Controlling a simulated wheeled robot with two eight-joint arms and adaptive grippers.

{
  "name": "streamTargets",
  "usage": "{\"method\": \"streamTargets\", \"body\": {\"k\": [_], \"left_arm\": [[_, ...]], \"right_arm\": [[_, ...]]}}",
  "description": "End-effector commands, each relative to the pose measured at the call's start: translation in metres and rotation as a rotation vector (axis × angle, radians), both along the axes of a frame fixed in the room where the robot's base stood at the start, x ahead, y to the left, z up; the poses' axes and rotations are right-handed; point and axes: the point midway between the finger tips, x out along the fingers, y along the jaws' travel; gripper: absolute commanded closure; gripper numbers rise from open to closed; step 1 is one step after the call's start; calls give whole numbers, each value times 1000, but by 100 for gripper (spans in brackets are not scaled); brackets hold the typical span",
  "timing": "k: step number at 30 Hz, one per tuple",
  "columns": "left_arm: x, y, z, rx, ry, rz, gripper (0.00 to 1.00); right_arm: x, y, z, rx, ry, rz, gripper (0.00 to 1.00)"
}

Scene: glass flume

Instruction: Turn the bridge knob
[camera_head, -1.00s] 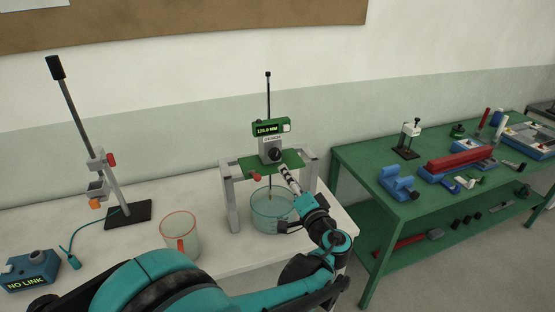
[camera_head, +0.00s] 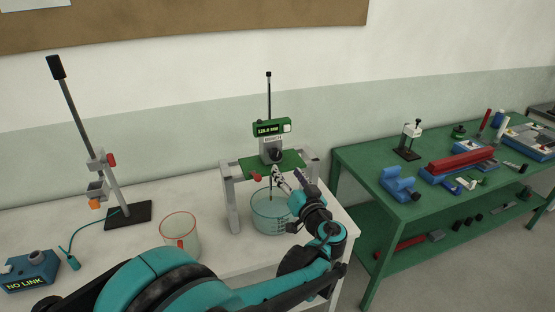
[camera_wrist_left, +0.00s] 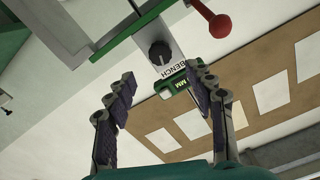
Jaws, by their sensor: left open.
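The bridge (camera_head: 231,202) is a grey frame with a green top plate, standing on the white table over a glass bowl (camera_head: 268,207). On it sits a grey gauge block with a black round knob (camera_head: 277,155) on its front, a green lit display (camera_head: 268,128) above and a rod rising from it. A red knob (camera_head: 256,178) sticks out at the plate's left front. My left gripper (camera_head: 288,176) is open and empty, just below and in front of the black knob. In the left wrist view the black knob (camera_wrist_left: 159,52) lies beyond the spread fingertips, not touched.
A clear beaker with a red rim (camera_head: 179,236) stands left of the bridge. A tilted rod stand (camera_head: 128,213) and a blue box reading NO LINK (camera_head: 30,270) are farther left. A green bench (camera_head: 347,158) with tools stands at right.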

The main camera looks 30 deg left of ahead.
Motion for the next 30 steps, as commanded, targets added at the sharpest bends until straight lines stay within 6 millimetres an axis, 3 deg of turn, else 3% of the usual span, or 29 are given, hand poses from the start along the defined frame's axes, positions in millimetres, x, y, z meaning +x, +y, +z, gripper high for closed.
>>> {"method": "streamTargets", "body": {"k": [3, 7, 21, 30], "left_arm": [[5, 7, 0, -135, -158, 1, 46], [8, 11, 0, -211, -247, 1, 46], [51, 60, 0, -223, -261, 0, 46], [59, 69, 1, -222, -260, -2, 46]], "right_arm": [[0, 0, -2, 0, 0, 0, 100], [0, 0, -3, 0, 0, 0, 100], [0, 0, -19, 0, 0, 0, 100], [0, 0, -20, 0, 0, 0, 100]]}}
